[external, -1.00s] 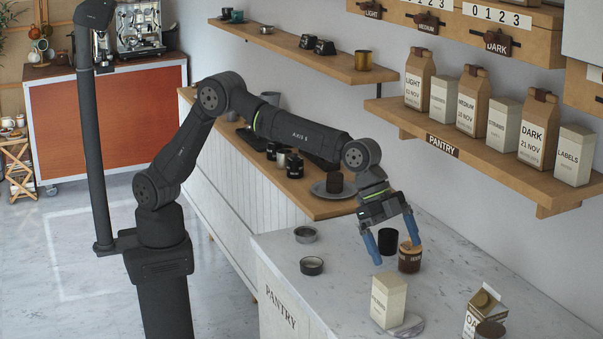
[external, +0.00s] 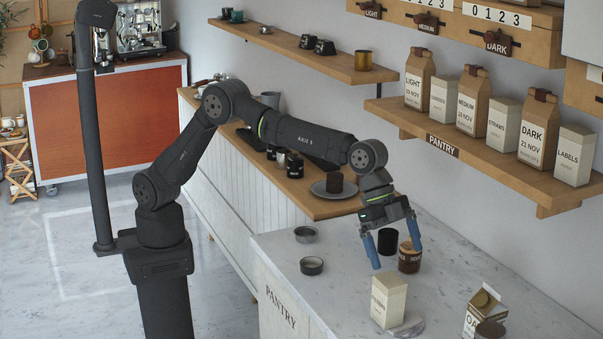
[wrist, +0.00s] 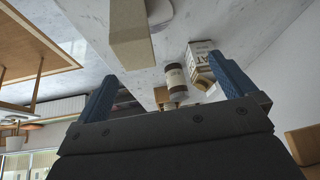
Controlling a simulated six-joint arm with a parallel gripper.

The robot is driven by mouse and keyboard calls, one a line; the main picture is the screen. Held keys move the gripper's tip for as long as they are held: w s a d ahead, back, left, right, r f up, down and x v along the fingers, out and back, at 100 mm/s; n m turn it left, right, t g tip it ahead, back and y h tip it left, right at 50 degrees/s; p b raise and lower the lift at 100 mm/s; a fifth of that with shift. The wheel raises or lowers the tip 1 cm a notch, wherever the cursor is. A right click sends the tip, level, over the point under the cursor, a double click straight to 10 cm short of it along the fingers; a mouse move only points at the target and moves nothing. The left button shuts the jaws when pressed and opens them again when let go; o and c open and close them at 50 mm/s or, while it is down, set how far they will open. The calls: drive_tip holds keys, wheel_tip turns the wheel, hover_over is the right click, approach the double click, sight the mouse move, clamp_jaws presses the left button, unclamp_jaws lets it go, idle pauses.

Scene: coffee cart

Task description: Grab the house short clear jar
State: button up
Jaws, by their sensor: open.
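A short jar (external: 409,261) with dark brown contents, a pale-lettered band and a wooden lid stands on the marble counter in the external view. The lettering is too small to read surely. My gripper (external: 397,257) is open and empty above the counter, pointing down. Its right blue finger overlaps the jar's lid in the picture; contact cannot be told. In the wrist view both fingers (wrist: 168,88) are spread wide. A brown jar with a white label (wrist: 176,79) shows between them; I cannot tell whether it is the same jar.
A dark cup (external: 388,240) stands behind the jar. A cream box (external: 388,301) stands in front, beside a round marble coaster (external: 409,327). A carton (external: 485,306) and another dark jar (external: 490,331) are at right. Two small tins (external: 311,266) sit at left.

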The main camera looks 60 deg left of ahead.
drive_tip(key=c, duration=0.5)
wheel_tip(320, 180, up, 4)
drive_tip(key=n+t+y, duration=0.2)
drive_tip(key=n, duration=0.5)
hover_over(409, 245)
drive_tip(key=s+a, duration=0.4)
drive_tip(key=s, duration=0.1)
drive_tip(key=x, duration=1.1)
drive_tip(key=shift+w+a+f, duration=0.25)
drive_tip(key=shift+a+f, duration=0.05)
drive_tip(key=shift+x, duration=2.95)
